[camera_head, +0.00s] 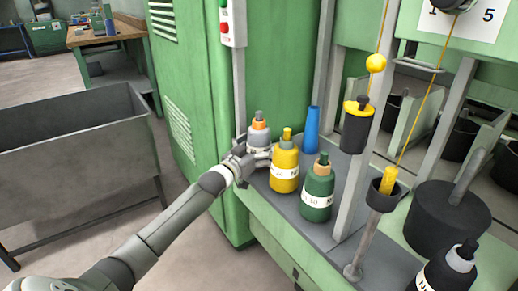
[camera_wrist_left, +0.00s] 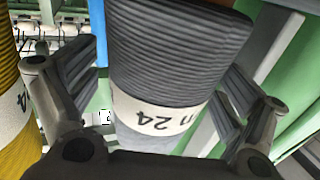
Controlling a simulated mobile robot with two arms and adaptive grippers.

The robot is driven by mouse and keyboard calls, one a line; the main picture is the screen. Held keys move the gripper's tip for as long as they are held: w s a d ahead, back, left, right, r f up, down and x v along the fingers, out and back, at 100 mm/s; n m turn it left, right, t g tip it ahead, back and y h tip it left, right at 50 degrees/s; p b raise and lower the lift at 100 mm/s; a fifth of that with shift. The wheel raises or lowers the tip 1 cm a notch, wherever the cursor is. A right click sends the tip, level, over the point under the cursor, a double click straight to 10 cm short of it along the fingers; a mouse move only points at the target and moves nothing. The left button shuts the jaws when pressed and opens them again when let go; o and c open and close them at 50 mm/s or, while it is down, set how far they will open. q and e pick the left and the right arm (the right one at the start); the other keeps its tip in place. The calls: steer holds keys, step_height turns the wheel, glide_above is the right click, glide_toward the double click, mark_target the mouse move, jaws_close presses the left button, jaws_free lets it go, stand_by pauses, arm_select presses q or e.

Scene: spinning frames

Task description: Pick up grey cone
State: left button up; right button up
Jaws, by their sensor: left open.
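The grey cone (camera_head: 258,138) stands upright on the grey shelf (camera_head: 312,229) of the green machine, at the shelf's left end, with an orange collar and a grey knob on top. In the left wrist view the grey cone (camera_wrist_left: 175,60) fills the middle, dark grey ribbed thread over a white label. My left gripper (camera_head: 256,158) is at the cone's lower front. Its two open fingers lie on either side of the cone in the wrist view, and I cannot tell whether they touch it. The gripper hides the cone's lower part in the head view. My right gripper is not in view.
A yellow cone (camera_head: 285,170) stands close right of my left gripper, then a green cone (camera_head: 318,192). A blue cone (camera_head: 312,130) stands behind.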

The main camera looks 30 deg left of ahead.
arm_select(q)
steer(key=c, duration=1.2)
steer(key=shift+r, duration=0.1)
steer(key=shift+c, duration=1.1)
